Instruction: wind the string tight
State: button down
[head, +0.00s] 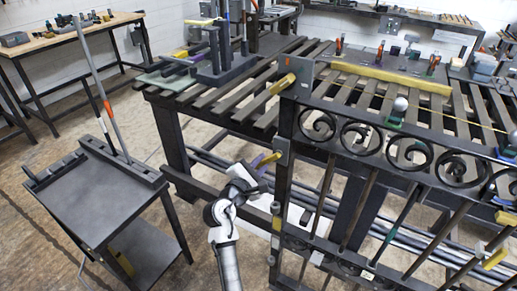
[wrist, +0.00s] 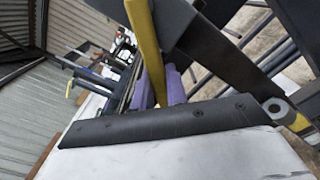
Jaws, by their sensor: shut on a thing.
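A thin yellowish string (head: 455,118) runs over the top of the dark scroll gate (head: 345,138), near white balls on small coloured bases (head: 401,104). I cannot tell how taut it is. My gripper (head: 262,161) is low at the gate's left post, below the tabletop. Its purple fingers (wrist: 160,88) are shut on a yellow handle (wrist: 142,30), which runs up between them in the wrist view. The handle sits by a grey metal bracket (head: 282,151) on the post. Another yellow handle (head: 283,84) sticks out at the post's top.
A slatted workbench (head: 235,92) stands behind the gate, with several tools and a yellow bar (head: 392,78) on it. A dark cart (head: 100,190) with upright rods stands at left. The floor (head: 45,235) beside the cart is clear.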

jog(key=shift+s+d+f+n+p, duration=0.2)
jog(key=shift+d+f+n+p, duration=0.1)
jog(key=shift+n+p, duration=0.45)
jog(key=c, duration=1.4)
grip_release()
jog(key=shift+f+m+b, duration=0.1)
jog(key=shift+m+b, duration=0.15)
jog(key=shift+b, duration=0.2)
